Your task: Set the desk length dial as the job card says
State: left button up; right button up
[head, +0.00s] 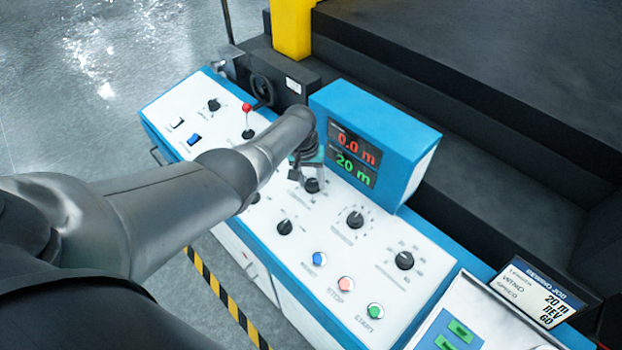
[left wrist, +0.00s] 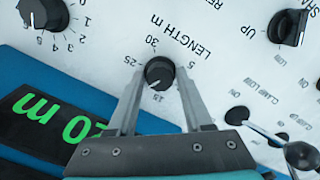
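The black length dial (left wrist: 160,72) shows in the left wrist view, with "LENGTH M" printed beside it. Its white pointer mark faces the stretch between 15 and 25, where a finger hides part of the scale. It also shows in the head view (head: 312,185). My left gripper (left wrist: 161,70) is open, with one finger on each side of the dial; I cannot tell whether they touch it. The desk display (head: 354,155) reads 0.0 m in red and 20 m in green. The job card (head: 545,293) reads length 20 m, wind REV, speed 60. My right gripper is out of view.
Other black knobs (head: 355,218) and (head: 404,260) sit nearby on the white panel. Blue, pink and green buttons (head: 375,310) line the front. A red-topped lever (head: 247,108) stands at the left. The blue display housing (head: 400,130) rises close behind the dial.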

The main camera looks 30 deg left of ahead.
aim_at(312, 182)
pick_arm(q)
jog(key=o, duration=0.3)
jog(key=shift+s+a+r+p, duration=0.15)
jog(key=shift+r+p, duration=0.85)
jog(key=shift+r, duration=0.7)
jog(key=shift+s+r+b, duration=0.1)
jog(key=shift+r+b, duration=0.2)
notch_tip(312, 182, up, 11)
jog(key=s, duration=0.1)
jog(key=shift+a, duration=0.4)
jog(key=shift+s, duration=0.1)
